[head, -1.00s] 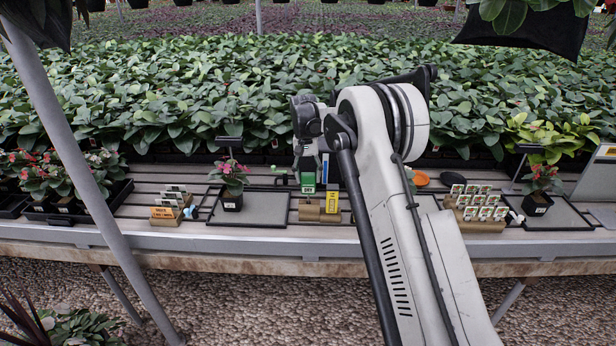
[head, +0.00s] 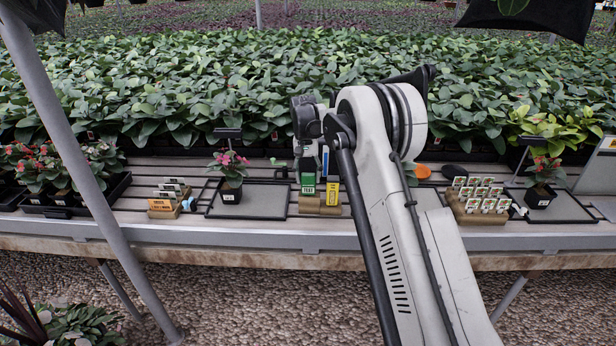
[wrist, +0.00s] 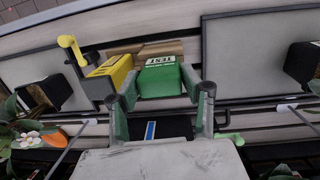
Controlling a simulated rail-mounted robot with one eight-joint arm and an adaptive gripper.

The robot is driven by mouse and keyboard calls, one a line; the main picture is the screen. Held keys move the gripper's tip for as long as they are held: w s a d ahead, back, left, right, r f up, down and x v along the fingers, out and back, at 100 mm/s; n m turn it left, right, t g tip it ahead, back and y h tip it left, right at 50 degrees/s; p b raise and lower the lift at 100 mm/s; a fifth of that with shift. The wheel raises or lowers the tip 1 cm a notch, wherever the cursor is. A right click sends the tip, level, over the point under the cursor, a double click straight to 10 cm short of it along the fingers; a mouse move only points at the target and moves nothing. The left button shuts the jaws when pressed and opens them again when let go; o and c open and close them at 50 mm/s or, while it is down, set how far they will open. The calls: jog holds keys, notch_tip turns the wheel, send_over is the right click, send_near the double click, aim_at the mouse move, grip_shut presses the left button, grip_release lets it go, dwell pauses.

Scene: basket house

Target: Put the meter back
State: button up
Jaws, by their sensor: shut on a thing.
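The green meter (head: 308,183), labelled TEST, is upright in the head view, and it also shows in the wrist view (wrist: 160,80). My gripper (wrist: 165,93) is shut on it, with one finger on each side. The tan stand (head: 318,209) is directly below, and it shows behind the meter in the wrist view (wrist: 150,48). The meter's lower end meets the stand in the head view; how deep it sits is hidden. A yellow meter (head: 332,192) stands in the stand, just right of the green one, and appears left of it in the wrist view (wrist: 105,75).
A dark-framed tray (head: 265,203) with a potted pink flower (head: 231,190) lies left of the stand. A tan rack of small cards (head: 478,204) and another potted flower (head: 541,194) stand at right. A small card holder (head: 168,203) is at left. Dense plants fill the back.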

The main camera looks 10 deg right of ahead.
jog(key=o, duration=1.4)
jog(key=shift+c, duration=0.2)
notch_tip(320, 180, up, 11)
jog(key=w, duration=0.1)
jog(key=s+r+n+t, duration=0.1)
jog(key=s+r+t, duration=0.1)
jog(key=s+r, duration=0.8)
jog(key=s+r+n+t, duration=0.1)
jog(key=s+r+t, duration=0.1)
jog(key=s+r, duration=0.75)
jog(key=s+f+t, duration=0.2)
jog(key=s+f, duration=0.3)
jog(key=s, duration=1)
jog(key=s+f+n+t, duration=0.1)
jog(key=s+f, duration=0.5)
jog(key=s, duration=0.9)
jog(key=shift+f+t, duration=0.2)
jog(key=shift+t, duration=0.6)
